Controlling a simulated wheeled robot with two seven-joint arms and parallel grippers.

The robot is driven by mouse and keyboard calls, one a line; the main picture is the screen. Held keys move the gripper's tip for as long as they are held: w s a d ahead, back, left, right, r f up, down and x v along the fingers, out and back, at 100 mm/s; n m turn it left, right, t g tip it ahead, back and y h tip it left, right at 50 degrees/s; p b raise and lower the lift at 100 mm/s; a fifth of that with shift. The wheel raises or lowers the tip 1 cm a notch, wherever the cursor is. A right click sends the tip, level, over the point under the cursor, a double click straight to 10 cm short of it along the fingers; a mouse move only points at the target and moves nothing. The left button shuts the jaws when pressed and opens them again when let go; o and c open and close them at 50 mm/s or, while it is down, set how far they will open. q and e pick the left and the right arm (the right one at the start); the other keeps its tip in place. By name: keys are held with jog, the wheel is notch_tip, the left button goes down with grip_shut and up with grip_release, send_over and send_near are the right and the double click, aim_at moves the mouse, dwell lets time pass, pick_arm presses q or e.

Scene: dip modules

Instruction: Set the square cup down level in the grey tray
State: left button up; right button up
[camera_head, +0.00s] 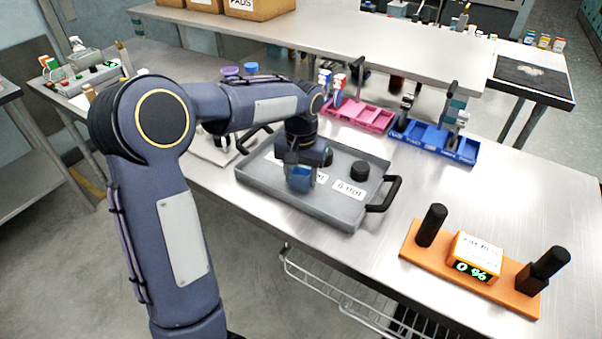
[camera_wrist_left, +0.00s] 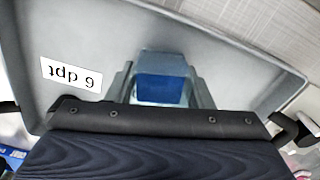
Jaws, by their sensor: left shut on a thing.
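The grey tray (camera_head: 262,176) lies on the metal table, with black handles and white labels inside. My left gripper (camera_head: 302,166) reaches down over the middle of the tray and is shut on the square cup (camera_head: 300,181). The cup looks blue and is partly hidden by the gripper. In the left wrist view the cup (camera_wrist_left: 162,90) shows as a blue square between the fingers, with the tray floor (camera_wrist_left: 110,45) around it and a label reading "6 dpt" beside it. I cannot tell whether the cup touches the tray floor or is exactly level. My right gripper is not in view.
A black round piece (camera_head: 360,171) stands in the tray right of the cup. A pink rack (camera_head: 358,116) and a blue rack (camera_head: 434,142) stand behind. An orange stand (camera_head: 412,246) with black posts and a display is at front right.

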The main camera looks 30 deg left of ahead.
pick_arm(q)
jog(key=shift+f+b, duration=0.45)
jog(key=shift+f, duration=0.25)
jog(key=o, duration=1.1)
jog(key=shift+r, duration=0.1)
notch_tip(320, 180, up, 8)
jog(key=shift+f, duration=0.15)
